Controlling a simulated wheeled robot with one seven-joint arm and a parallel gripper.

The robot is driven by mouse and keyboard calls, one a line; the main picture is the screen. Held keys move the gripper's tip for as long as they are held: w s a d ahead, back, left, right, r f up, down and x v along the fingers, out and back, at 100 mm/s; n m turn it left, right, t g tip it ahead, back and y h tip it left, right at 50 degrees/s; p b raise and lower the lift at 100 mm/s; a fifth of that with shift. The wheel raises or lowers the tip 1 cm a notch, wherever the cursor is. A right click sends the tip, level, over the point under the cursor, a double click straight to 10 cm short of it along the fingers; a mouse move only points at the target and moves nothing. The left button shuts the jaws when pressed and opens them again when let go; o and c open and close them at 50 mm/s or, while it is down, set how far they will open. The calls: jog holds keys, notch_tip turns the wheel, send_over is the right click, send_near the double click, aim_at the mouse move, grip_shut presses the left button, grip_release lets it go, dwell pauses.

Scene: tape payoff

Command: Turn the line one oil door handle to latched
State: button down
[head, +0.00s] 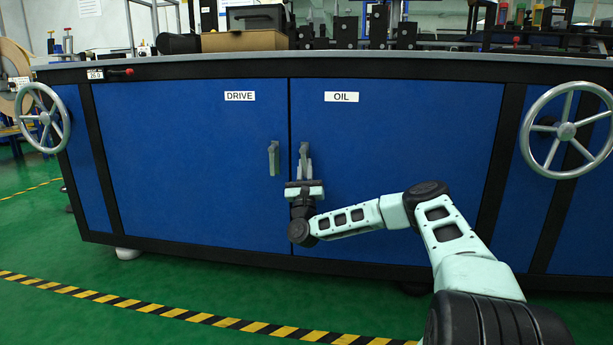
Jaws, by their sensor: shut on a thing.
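The blue oil door (420,150) carries a white "OIL" label and looks closed in its black frame. Its grey handle (304,152) is at the door's left edge, and its visible part points downward. My gripper (304,180) is at the lower part of this handle, shut on it. The gripper hides the handle's lower end. I cannot tell from this view whether the latch is engaged.
The blue drive door (180,150) stands to the left, with its own handle (273,158) hanging vertically close to my gripper. Handwheels stick out at the left (42,117) and right (566,130). A yellow-black floor stripe (180,313) runs in front; green floor is clear.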

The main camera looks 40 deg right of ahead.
jog(key=shift+w+a+f+m+g+h+b, duration=0.1)
jog(key=shift+m+g+h+b, duration=0.05)
jog(key=shift+m+g+h, duration=0.4)
jog(key=shift+w+a+r+m+g+h+b, duration=0.1)
jog(key=shift+m+g+h+b, duration=0.25)
jog(key=shift+m, duration=0.3)
jog(key=shift+w+f+m+g+h, duration=0.1)
jog(key=shift+m+g+h, duration=0.2)
jog(key=shift+m+g, duration=0.25)
jog(key=shift+m, duration=0.35)
jog(key=c, duration=1.4)
grip_release()
jog(key=p+v, duration=0.6)
jog(key=v, duration=1.1)
jog(key=shift+a, duration=0.15)
jog(key=shift+f, duration=0.1)
